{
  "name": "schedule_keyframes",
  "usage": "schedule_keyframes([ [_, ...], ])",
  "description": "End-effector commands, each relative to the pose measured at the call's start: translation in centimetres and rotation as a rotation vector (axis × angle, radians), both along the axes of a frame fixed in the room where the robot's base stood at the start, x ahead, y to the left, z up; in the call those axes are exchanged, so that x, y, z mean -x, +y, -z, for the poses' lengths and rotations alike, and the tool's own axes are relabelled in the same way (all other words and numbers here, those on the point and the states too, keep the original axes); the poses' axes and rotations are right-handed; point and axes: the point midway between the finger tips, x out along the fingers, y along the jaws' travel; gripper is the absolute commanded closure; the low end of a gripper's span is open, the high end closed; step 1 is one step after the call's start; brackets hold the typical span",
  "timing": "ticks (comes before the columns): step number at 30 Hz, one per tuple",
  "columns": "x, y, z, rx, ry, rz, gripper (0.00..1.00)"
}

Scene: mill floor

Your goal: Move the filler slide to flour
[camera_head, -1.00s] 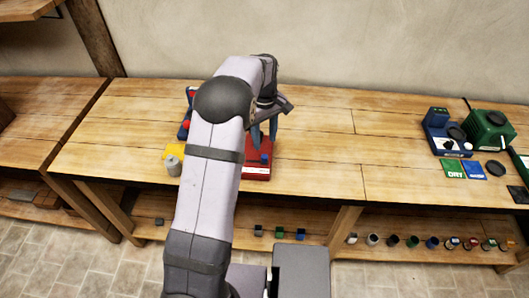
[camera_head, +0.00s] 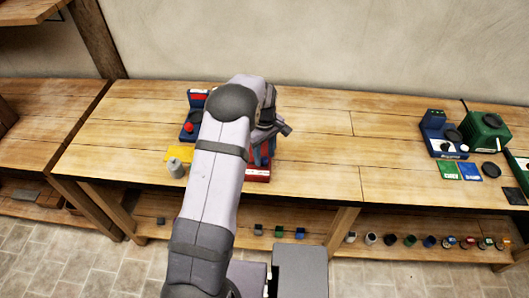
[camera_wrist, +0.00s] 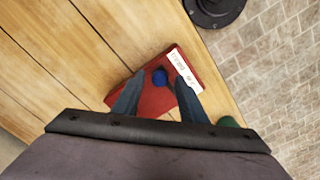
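A red device (camera_head: 257,175) lies on the workbench, partly hidden behind my arm in the head view. In the wrist view the red device (camera_wrist: 156,104) shows a round blue knob (camera_wrist: 159,76) and a white label strip (camera_wrist: 184,68) along one edge; its lettering is too small to read surely. I take the knob to be the slide's handle, but cannot be certain. My gripper (camera_wrist: 157,88) is over the red device, fingers spread with the blue knob lying between and just beyond the tips. The fingers look empty; contact with the knob cannot be told.
A blue device with a red knob (camera_head: 188,128), a yellow card (camera_head: 178,155) and a grey weight (camera_head: 176,168) are left of my arm. A green machine (camera_head: 485,132) and a blue device (camera_head: 440,135) stand far right. The bench (camera_head: 340,140) between is clear.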

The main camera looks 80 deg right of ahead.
Motion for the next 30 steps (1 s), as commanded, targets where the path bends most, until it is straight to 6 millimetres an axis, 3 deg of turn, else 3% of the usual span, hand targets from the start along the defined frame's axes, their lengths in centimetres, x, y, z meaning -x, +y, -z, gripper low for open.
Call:
schedule_keyframes([
  [10, 0.0, 0.0, 0.5, 0.0, 0.0, 0.0, 0.61],
  [11, 0.0, 0.0, 0.5, 0.0, 0.0, 0.0, 0.64],
  [15, 0.0, 0.0, 0.5, 0.0, 0.0, 0.0, 0.97],
  [20, -0.1, 0.0, 0.5, 0.0, 0.0, 0.0, 1.0],
  [23, -1.1, -0.1, 0.5, 0.001, 0.0, -0.003, 1.0],
  [30, -5.7, -0.1, 0.5, 0.004, -0.001, -0.004, 1.0],
])
